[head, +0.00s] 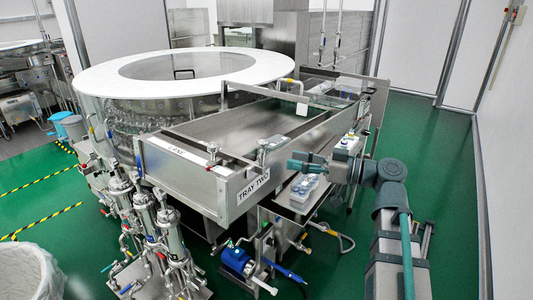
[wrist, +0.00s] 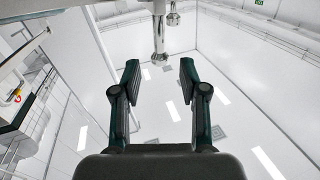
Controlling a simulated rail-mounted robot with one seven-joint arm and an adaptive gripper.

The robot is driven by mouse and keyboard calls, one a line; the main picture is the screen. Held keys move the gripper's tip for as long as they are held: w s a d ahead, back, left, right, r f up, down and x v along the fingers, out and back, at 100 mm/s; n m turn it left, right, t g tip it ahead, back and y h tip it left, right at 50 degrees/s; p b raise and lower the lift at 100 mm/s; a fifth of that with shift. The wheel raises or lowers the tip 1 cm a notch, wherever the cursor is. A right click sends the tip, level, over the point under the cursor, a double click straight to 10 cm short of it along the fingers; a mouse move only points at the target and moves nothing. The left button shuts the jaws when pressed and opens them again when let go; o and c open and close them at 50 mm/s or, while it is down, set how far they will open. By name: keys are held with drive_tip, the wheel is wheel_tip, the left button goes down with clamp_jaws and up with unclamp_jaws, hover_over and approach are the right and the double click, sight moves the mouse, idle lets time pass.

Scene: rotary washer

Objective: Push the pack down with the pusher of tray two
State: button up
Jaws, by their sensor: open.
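Tray two (head: 254,187) is a long metal trough, its label on the near end. A metal bar pusher (head: 190,142) appears to span its near end, with upright metal knobs near the bar. My gripper (head: 296,163) is just right of the tray's near end, pointing left towards it. In the wrist view my gripper (wrist: 159,75) is open and empty, fingers apart. A metal post with a rounded end (wrist: 160,45) shows beyond and between the fingertips, not gripped. A clear pack with round items (head: 304,187) sits on a side shelf under my gripper.
A second raised bar (head: 255,88) crosses the tray's far part, near clear items (head: 322,88). A round washer with white rim (head: 270,66) stands behind left. Filter cylinders (head: 170,235) and a blue pump (head: 236,260) stand in front.

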sight(262, 165)
drive_tip(key=p+x, duration=0.3)
drive_tip(key=x, duration=0.7)
drive_tip(key=shift+w, duration=0.1)
clamp_jaws()
